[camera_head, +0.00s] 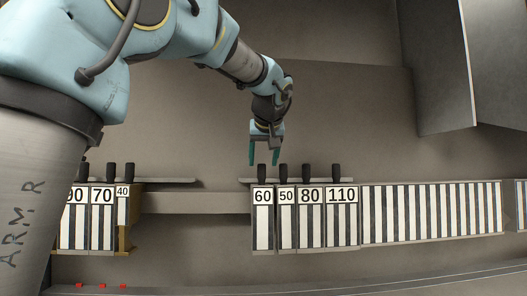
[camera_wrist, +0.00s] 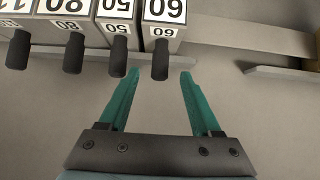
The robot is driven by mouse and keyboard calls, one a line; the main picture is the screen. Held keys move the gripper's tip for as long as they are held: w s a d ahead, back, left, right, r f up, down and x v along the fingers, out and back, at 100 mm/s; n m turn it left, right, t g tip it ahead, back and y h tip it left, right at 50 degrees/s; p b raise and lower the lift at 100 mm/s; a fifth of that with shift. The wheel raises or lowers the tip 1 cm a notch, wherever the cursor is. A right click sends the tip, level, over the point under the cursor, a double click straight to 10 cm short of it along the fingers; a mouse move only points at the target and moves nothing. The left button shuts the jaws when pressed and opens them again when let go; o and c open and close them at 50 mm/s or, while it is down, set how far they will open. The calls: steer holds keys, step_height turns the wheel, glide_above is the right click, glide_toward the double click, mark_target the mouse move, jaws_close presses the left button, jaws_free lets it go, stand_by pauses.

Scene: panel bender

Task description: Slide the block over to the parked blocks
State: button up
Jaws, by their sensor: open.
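The block marked 60 (camera_head: 263,222) stands at the left end of the right-hand row, with a dark upright handle. In the wrist view its label (camera_wrist: 163,10) and handle (camera_wrist: 160,60) show upside down. My gripper (camera_head: 264,162) is open and empty just behind that handle. In the wrist view the green fingers (camera_wrist: 160,76) are spread either side of the handle's line, the handle at about their tips. I cannot tell whether they touch. Blocks marked 50 (camera_head: 287,222), 80 (camera_head: 311,222) and 110 (camera_head: 342,220) stand right of it.
Blocks marked 70 (camera_head: 101,222) and 40 (camera_head: 123,208) stand at the left, another partly hidden by my arm. A bare rail (camera_head: 195,203) spans the gap between the groups. A long striped row (camera_head: 430,212) continues to the right. A grey machine panel (camera_head: 440,65) stands upper right.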

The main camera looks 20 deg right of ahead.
mark_target(262, 168)
steer(key=shift+x, duration=3.05)
steer(key=shift+c, duration=0.2)
jaws_close()
